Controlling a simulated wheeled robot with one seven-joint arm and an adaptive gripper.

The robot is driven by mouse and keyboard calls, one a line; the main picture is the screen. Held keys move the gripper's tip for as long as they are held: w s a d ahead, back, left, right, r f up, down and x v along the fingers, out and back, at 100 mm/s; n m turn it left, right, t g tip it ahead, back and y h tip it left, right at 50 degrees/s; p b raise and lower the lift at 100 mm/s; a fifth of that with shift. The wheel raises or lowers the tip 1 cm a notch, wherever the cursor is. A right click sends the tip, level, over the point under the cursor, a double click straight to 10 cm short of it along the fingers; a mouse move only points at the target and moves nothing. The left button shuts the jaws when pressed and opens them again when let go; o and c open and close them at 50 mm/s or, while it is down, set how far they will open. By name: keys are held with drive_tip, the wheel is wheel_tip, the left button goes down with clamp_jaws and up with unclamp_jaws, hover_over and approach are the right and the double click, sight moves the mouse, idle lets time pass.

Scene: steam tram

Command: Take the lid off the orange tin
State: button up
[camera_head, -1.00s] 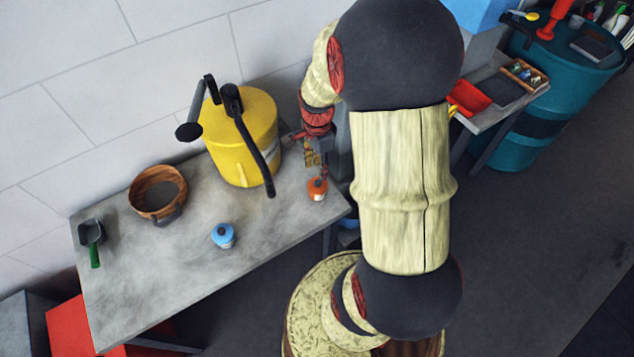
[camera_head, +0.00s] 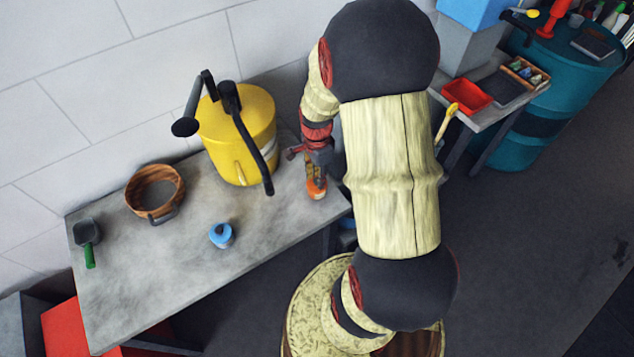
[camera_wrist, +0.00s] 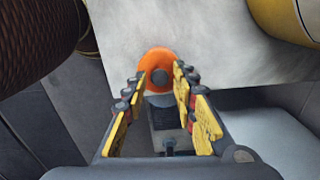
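The orange tin (camera_head: 316,190) stands upright near the right end of the grey table. In the wrist view its round orange top (camera_wrist: 158,62) lies just beyond my fingertips, with a dark round knob or lid (camera_wrist: 160,77) at its middle. My gripper (camera_head: 314,168) is directly above the tin, pointing down at it. In the wrist view my gripper (camera_wrist: 160,78) has its two yellow-padded fingers apart, one on each side of the dark knob, with a gap between them. I cannot tell whether a finger touches the tin. The tin's lower part is hidden in the wrist view.
A blue tin (camera_head: 221,235), a wooden bowl (camera_head: 153,191), a green-handled scoop (camera_head: 87,238) and a large yellow can (camera_head: 240,130) with black handles stand on the grey table (camera_head: 160,275). A red tray (camera_head: 466,95) is on another table at the right.

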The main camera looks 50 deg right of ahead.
drive_tip(key=c, duration=0.6)
drive_tip(key=shift+c, duration=0.2)
drive_tip(key=shift+r, duration=0.5)
wheel_tip(320, 180, up, 2)
drive_tip(key=shift+r+p, duration=0.2)
drive_tip(key=shift+p, duration=0.25)
drive_tip(key=s+a+r+p, duration=0.3)
drive_tip(key=s+a+r, duration=0.5)
drive_tip(key=s, duration=0.3)
drive_tip(key=shift+a+r+p, duration=0.3)
drive_tip(key=shift+a+r, duration=0.1)
drive_tip(key=shift+r, duration=0.45)
